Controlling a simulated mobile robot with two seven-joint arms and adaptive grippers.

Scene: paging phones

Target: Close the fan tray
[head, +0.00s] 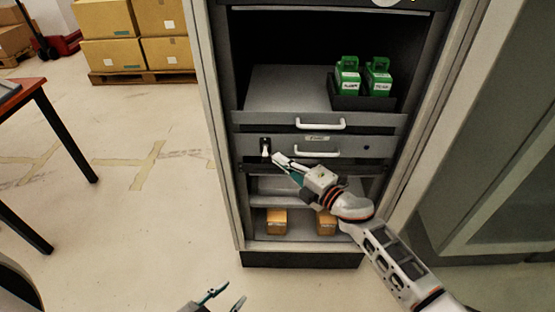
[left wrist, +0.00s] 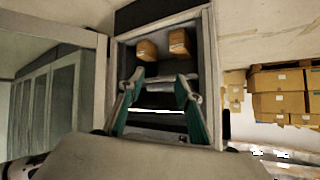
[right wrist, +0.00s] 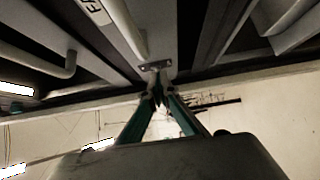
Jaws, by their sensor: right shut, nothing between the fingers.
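The grey cabinet (head: 228,190) has two stacked drawer-like fronts, an upper one (head: 270,122) and a lower one (head: 350,148), each with a white handle. The lower front carries a small label (head: 317,138) and a dark latch plate with a white lever (head: 265,146) at its left. I cannot read which is the fan tray. My right gripper (head: 278,160) is shut and empty just below and right of the lever. In the right wrist view its fingertips (right wrist: 157,84) meet close below a small metal plate (right wrist: 155,65). My left gripper (head: 228,297) is open and empty, low in front of the cabinet; its fingers show apart (left wrist: 160,82).
Green phone-like units (head: 347,78) stand in a dark holder on the shelf above. Small cardboard boxes (head: 277,221) sit on the bottom shelf. A red-topped table (head: 22,92) is at left and stacked boxes (head: 120,55) stand behind.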

